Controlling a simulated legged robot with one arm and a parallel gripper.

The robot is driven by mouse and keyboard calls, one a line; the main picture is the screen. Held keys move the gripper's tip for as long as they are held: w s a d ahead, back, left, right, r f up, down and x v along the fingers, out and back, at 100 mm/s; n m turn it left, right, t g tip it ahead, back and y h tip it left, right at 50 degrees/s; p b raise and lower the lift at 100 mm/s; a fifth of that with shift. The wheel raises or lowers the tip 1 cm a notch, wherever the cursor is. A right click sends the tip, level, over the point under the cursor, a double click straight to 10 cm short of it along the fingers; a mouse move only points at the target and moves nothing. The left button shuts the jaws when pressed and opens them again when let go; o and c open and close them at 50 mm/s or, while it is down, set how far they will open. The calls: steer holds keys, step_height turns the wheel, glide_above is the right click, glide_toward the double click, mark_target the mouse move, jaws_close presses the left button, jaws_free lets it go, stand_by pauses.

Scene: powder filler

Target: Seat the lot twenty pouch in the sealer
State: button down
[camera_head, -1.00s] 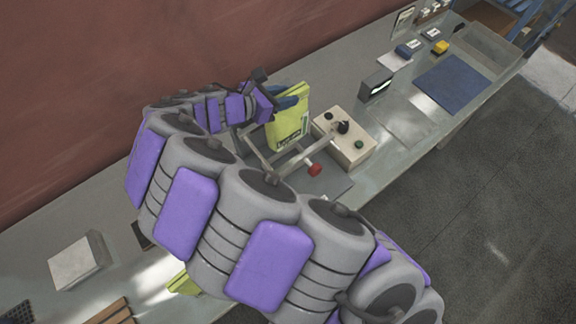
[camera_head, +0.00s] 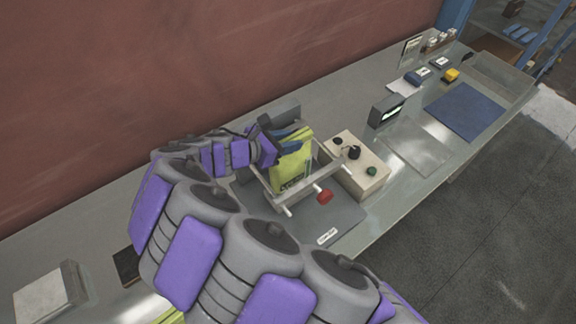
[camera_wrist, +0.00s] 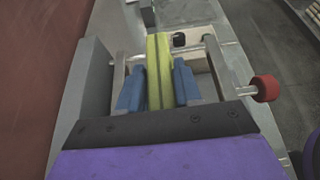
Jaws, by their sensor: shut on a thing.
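The yellow-green pouch (camera_head: 291,165) is held upright in my gripper (camera_head: 290,138) at the sealer. Its label is partly hidden behind the sealer's bar, so I cannot read the lot. In the wrist view, the pouch (camera_wrist: 159,70) stands edge-on between the two blue fingers of my gripper (camera_wrist: 159,85), which press on both its sides. The sealer (camera_head: 338,215) has a grey base, a metal bar frame and a red knob (camera_head: 324,196). The pouch is within the frame, behind the front bar. I cannot tell whether its bottom edge touches the sealer. The red knob also shows in the wrist view (camera_wrist: 265,88).
A beige control box (camera_head: 355,170) with dark knobs and a green button stands right of the sealer. A small dark display (camera_head: 387,111) and a blue mat (camera_head: 466,111) lie farther right. A pale block (camera_head: 45,298) sits at the left. The wall (camera_head: 200,70) is close behind.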

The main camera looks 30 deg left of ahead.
mark_target(289, 157)
step_height(289, 157, down, 3)
steer(key=shift+a+r+b, duration=0.1)
steer(key=shift+a+b, duration=0.05)
steer(key=shift+b, duration=0.7)
steer(key=shift+d+f+b, duration=0.35)
steer(key=shift+d+b, duration=0.15)
steer(key=shift+b, duration=0.05)
step_height(289, 157, down, 3)
steer(key=b, duration=0.2)
steer(key=shift+r+b, duration=0.1)
steer(key=shift+b, duration=0.25)
steer(key=shift+a, duration=0.35)
steer(key=c, duration=0.8)
jaws_free()
steer(key=shift+d, duration=0.2)
